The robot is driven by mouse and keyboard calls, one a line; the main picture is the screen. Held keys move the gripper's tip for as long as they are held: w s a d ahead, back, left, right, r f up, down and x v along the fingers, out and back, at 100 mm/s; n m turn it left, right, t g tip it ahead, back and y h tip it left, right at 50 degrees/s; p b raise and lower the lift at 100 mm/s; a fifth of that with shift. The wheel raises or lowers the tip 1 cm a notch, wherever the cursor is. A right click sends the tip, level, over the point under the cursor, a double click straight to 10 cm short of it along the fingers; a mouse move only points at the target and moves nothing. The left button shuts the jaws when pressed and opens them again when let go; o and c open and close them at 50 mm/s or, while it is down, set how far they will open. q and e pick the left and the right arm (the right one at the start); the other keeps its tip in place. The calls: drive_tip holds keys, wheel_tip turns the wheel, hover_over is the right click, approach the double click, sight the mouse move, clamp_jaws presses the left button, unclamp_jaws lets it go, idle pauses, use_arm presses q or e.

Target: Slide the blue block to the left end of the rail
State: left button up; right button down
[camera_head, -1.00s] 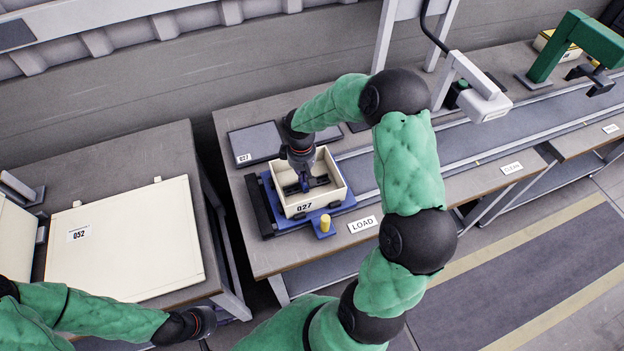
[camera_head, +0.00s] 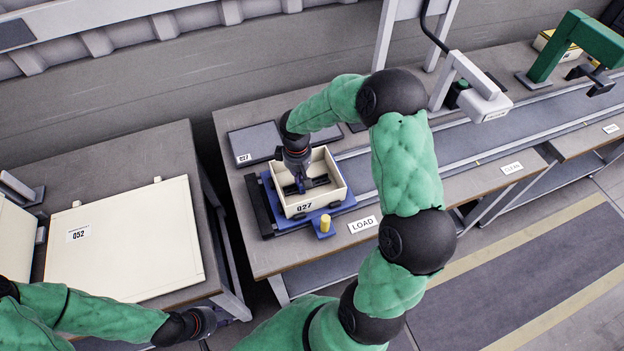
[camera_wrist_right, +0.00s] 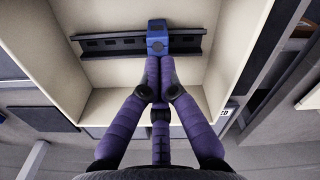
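My right gripper (camera_head: 301,187) reaches down into the bin. In the wrist view its purple fingers (camera_wrist_right: 159,74) are drawn together, tips right at the block's near side; whether they touch it I cannot tell. In the head view the block cannot be made out behind the gripper. My left gripper (camera_head: 207,322) is low at the left, its fingers unclear.
The bin walls stand close around my right gripper. The bin sits on a blue fixture (camera_head: 343,207) with a yellow-topped peg (camera_head: 325,224). A dark panel (camera_head: 254,142) lies behind.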

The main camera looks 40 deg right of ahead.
drive_tip(key=shift+w+a+f, duration=0.15)
drive_tip(key=shift+a, duration=0.65)
drive_tip(key=shift+w+a+f, duration=0.1)
drive_tip(key=shift+a, duration=0.65)
idle(0.7)
drive_tip(key=shift+r, duration=0.15)
drive_tip(key=shift+w+d+r+p, duration=0.15)
drive_tip(key=shift+r+p, duration=0.35)
drive_tip(key=shift+r, duration=0.45)
wheel_tip(320, 180, up, 6)
drive_tip(key=p, duration=0.4)
